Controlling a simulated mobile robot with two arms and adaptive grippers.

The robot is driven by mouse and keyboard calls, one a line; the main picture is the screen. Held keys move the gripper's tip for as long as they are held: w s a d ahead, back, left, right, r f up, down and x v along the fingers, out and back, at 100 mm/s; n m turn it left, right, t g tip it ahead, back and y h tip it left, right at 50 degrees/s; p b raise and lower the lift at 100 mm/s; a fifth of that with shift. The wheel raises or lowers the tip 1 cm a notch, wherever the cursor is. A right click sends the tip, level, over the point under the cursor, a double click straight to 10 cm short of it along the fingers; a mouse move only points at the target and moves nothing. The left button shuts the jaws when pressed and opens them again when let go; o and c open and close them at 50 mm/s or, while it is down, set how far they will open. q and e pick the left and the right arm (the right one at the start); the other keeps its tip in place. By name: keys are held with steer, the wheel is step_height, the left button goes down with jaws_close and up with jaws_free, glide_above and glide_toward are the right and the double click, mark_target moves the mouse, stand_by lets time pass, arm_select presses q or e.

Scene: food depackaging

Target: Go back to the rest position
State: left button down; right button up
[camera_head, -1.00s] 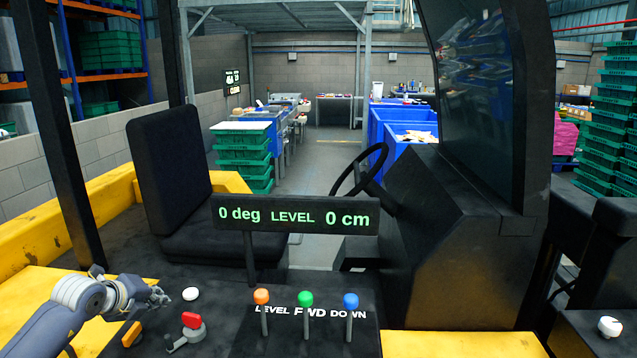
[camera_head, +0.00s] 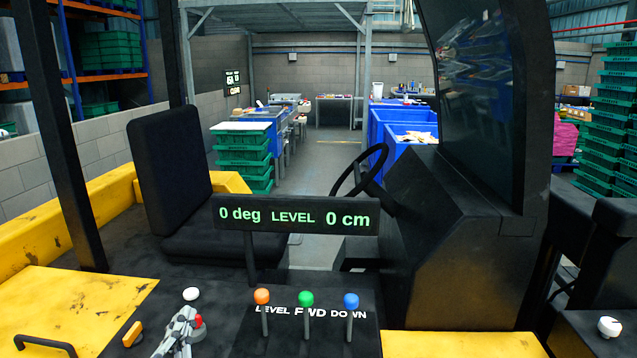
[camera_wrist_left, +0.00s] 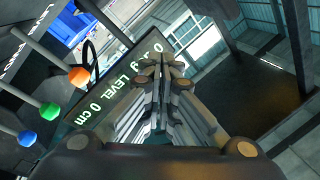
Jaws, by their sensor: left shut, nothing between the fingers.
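My left gripper (camera_head: 185,316) shows at the bottom of the head view, left of the levers. It is shut and empty, with its fingers pointing up and away. It partly covers the red-handled switch (camera_head: 198,320); I cannot tell whether it touches it. In the left wrist view the shut fingers (camera_wrist_left: 160,62) point toward the display board (camera_wrist_left: 128,92). My right gripper is not in view.
Three levers with orange (camera_head: 262,295), green (camera_head: 306,298) and blue (camera_head: 351,300) knobs stand right of the gripper. A white knob (camera_head: 190,294) and a yellow handle (camera_head: 132,334) are close by. The display (camera_head: 295,215) reads 0 deg and 0 cm. A seat (camera_head: 170,165) and steering wheel (camera_head: 360,170) stand beyond.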

arm_select(q)
steer(key=s+a+f+n+g+y, duration=0.25)
steer(key=s+f+n+g, duration=0.35)
steer(key=f, duration=0.4)
steer(key=s+d+f+g+h, duration=0.25)
steer(key=s+f, duration=0.25)
steer(key=s, duration=0.3)
steer(key=s+d+f+g+h, duration=0.1)
steer(key=s+d+f+g, duration=0.25)
steer(key=s, duration=0.45)
steer(key=s+d+f+g+h, duration=0.1)
steer(key=s+d+f+g, duration=0.1)
steer(key=s+f+g, duration=0.45)
step_height(320, 180, down, 25)
steer(key=s+t, duration=0.1)
steer(key=s, duration=0.2)
steer(key=s+a+f+g+b, duration=0.1)
steer(key=s+a+f, duration=0.2)
steer(key=s+f, duration=1.4)
steer(key=shift+a+f+m, duration=0.2)
steer(key=shift+m, duration=0.2)
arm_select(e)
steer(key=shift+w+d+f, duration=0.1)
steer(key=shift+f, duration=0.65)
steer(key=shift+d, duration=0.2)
